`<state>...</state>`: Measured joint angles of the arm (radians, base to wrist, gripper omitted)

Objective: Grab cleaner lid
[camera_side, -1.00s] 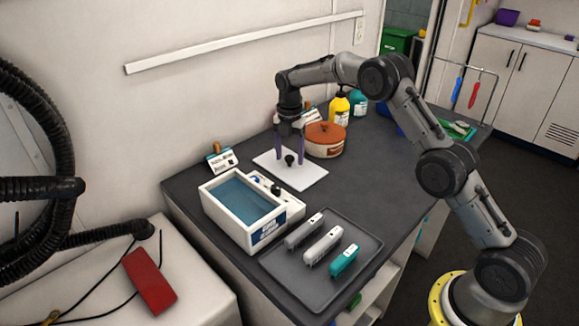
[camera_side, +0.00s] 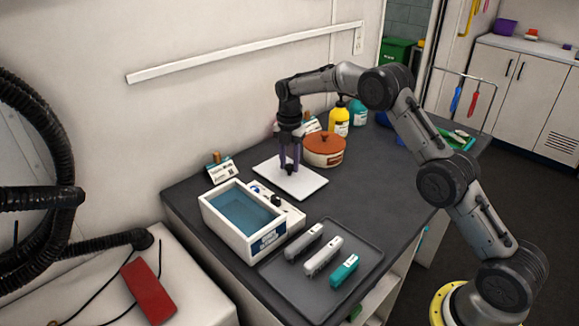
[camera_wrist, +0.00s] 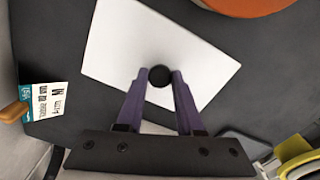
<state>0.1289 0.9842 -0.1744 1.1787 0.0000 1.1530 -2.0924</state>
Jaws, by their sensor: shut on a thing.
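The cleaner lid (camera_side: 308,184) is a flat white plate lying on the dark counter behind the cleaner (camera_side: 246,243), an open white tank of blue liquid. In the wrist view the lid (camera_wrist: 115,45) fills the upper middle, with a round black knob (camera_wrist: 160,77) on it. My gripper (camera_side: 289,168) points down over the lid, its purple fingers shut on the knob. In the wrist view the fingertips (camera_wrist: 160,80) press on both sides of the knob. In the side view the fingers hide the knob. The lid looks level and I see no clear gap under it.
An orange-lidded pot (camera_side: 323,151) stands close behind the lid's right. A small card on a stand (camera_side: 221,170) is to its left. A dark tray (camera_side: 350,249) with several clipper-like pieces lies in front. A yellow bottle (camera_side: 339,118) stands at the back.

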